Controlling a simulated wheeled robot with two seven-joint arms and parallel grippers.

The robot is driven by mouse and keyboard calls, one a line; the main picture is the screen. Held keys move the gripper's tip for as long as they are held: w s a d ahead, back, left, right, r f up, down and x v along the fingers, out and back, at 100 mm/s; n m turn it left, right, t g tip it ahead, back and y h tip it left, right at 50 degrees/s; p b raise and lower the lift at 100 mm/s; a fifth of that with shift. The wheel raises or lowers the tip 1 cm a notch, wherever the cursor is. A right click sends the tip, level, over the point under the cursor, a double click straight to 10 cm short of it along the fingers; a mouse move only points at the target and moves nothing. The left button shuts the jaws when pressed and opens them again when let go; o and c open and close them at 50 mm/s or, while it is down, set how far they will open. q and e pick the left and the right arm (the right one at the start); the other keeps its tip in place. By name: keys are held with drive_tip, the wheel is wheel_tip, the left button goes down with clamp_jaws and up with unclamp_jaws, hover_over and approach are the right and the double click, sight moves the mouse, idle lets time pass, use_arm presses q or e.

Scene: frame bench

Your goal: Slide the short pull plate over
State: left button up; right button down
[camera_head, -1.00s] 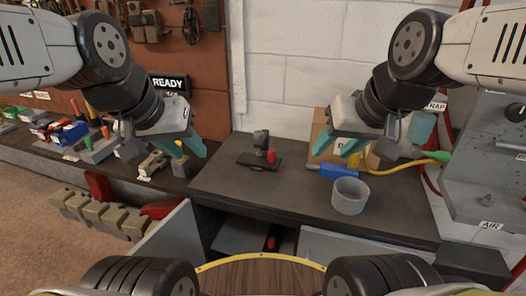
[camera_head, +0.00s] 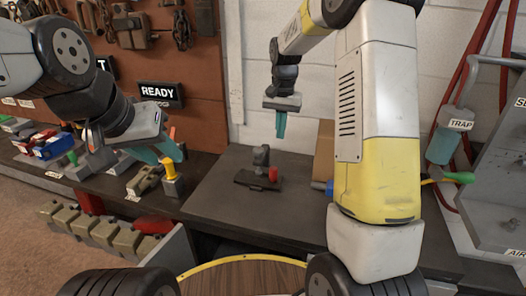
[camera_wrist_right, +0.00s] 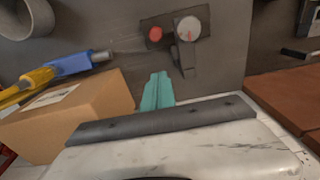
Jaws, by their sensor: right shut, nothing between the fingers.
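A small dark plate (camera_head: 246,181) lies on the bench, with a grey upright post (camera_head: 261,156) and a red knob (camera_head: 273,174) on it. I cannot tell for sure that it is the short pull plate. In the right wrist view the plate (camera_wrist_right: 203,52) shows from above, with the red knob (camera_wrist_right: 155,34) and a round grey top (camera_wrist_right: 189,27). My right gripper (camera_head: 281,136) is shut and empty, pointing down above and behind the plate; its teal fingers (camera_wrist_right: 159,78) also show in its wrist view. My left gripper (camera_head: 176,152) hangs at the left; its opening is unclear.
A cardboard box (camera_wrist_right: 80,112), a blue-and-yellow tool (camera_wrist_right: 68,65) and a grey ring (camera_wrist_right: 28,20) are on the bench. My right arm hides much of the bench's right side.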

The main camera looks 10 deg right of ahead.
drive_tip(key=f, duration=0.4)
drive_tip(key=w+f, duration=0.1)
drive_tip(key=f, duration=0.7)
drive_tip(key=shift+w+a, duration=0.2)
drive_tip(key=shift+a, duration=0.1)
drive_tip(key=shift+s+a+r, duration=0.1)
drive_tip(key=shift+s+a, duration=0.15)
drive_tip(key=shift+s, duration=0.35)
drive_tip(key=shift+s+a+r, duration=0.1)
drive_tip(key=shift+s+a, duration=0.15)
drive_tip(key=shift+s, duration=0.35)
drive_tip(key=shift+s+a, duration=0.25)
drive_tip(key=shift+s, duration=0.3)
drive_tip(key=s+a, duration=0.1)
drive_tip(key=s, duration=0.2)
drive_tip(key=s+a, duration=0.1)
drive_tip(key=s, duration=0.2)
drive_tip(key=s+a, duration=0.1)
drive_tip(key=s, duration=0.2)
drive_tip(key=shift+s+a, duration=0.1)
drive_tip(key=shift+a, duration=0.3)
drive_tip(key=shift+r, duration=0.1)
